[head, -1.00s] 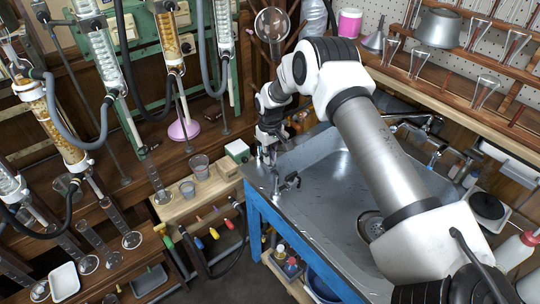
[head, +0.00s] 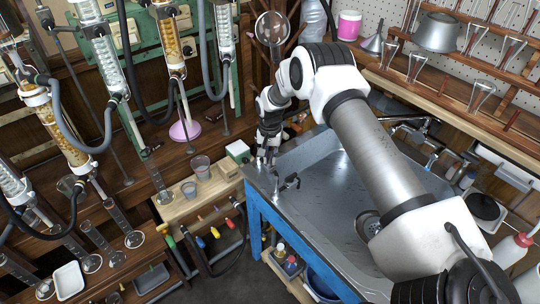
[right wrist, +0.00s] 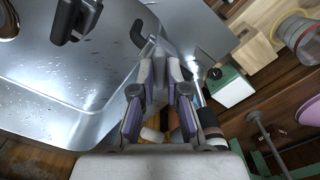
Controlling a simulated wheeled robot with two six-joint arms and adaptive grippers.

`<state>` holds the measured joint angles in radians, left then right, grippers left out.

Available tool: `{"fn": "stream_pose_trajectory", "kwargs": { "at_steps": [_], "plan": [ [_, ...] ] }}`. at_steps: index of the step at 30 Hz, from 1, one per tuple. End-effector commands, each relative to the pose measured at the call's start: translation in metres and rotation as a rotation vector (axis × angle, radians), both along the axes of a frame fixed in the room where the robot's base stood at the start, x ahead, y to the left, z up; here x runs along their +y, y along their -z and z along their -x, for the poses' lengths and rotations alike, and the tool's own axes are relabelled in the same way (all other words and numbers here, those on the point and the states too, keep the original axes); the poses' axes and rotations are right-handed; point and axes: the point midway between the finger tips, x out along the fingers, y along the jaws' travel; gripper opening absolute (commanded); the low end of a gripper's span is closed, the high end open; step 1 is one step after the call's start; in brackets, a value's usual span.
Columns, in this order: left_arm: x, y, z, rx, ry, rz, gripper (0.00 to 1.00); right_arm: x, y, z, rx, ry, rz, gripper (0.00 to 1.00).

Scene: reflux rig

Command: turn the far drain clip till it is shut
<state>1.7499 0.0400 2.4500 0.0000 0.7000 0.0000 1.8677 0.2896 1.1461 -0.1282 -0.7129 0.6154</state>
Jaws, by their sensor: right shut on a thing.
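The far drain clip (right wrist: 139,32) is a small dark fitting at the corner of the metal sink. In the right wrist view, part of it shows just beyond my fingertips. My right gripper (right wrist: 159,68) is shut on it, with purple-padded fingers around its handle, which is mostly hidden. In the head view, my right gripper (head: 268,158) points down at the sink's far left corner and hides the clip there. The nearer drain clip (head: 289,183) stands apart on the sink's left rim; it also shows in the right wrist view (right wrist: 76,18). My left gripper is out of view.
The sink (head: 335,205) stands on a blue frame. A green-and-white box (head: 238,151) and beakers (head: 200,167) stand on a wooden shelf left of my gripper. Glass columns with hoses fill the left.

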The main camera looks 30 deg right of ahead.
Motion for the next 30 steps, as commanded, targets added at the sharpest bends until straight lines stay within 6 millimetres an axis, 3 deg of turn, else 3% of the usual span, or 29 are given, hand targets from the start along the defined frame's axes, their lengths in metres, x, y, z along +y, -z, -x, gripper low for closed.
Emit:
{"fn": "stream_pose_trajectory", "kwargs": {
  "at_steps": [18, 30],
  "plan": [
    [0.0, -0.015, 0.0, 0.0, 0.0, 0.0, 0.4, 0.001, 0.001, 0.002, 0.006, 0.553, -0.001, 0.0],
    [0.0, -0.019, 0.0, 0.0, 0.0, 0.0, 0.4, 0.001, 0.002, 0.002, 0.006, 0.736, -0.001, 0.0]
  ]
}}
